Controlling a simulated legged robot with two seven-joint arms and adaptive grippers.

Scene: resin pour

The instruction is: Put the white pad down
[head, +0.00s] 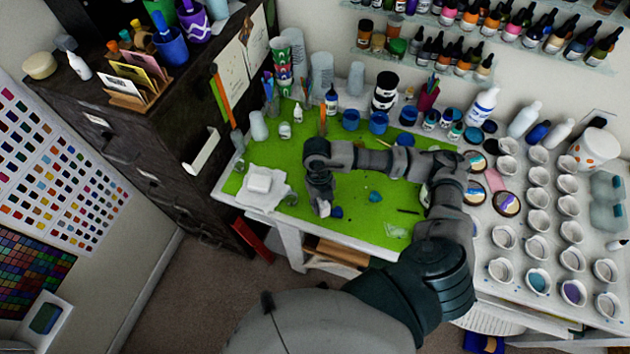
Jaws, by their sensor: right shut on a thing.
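My right gripper (322,203) points down over the green mat (345,225), left of the mat's middle. It is shut on a small white piece, the white pad (325,209), of which only a bit shows at the fingertips. The fingers hide the rest, and I cannot tell whether it touches the mat. A white block (258,182) lies on a crumpled white cloth (262,200) to the left of the gripper. My left gripper is not in view.
Blue cups (378,122) and bottles (385,90) stand along the back. Many white cups (503,238) fill the right side. The mat's front middle is mostly clear.

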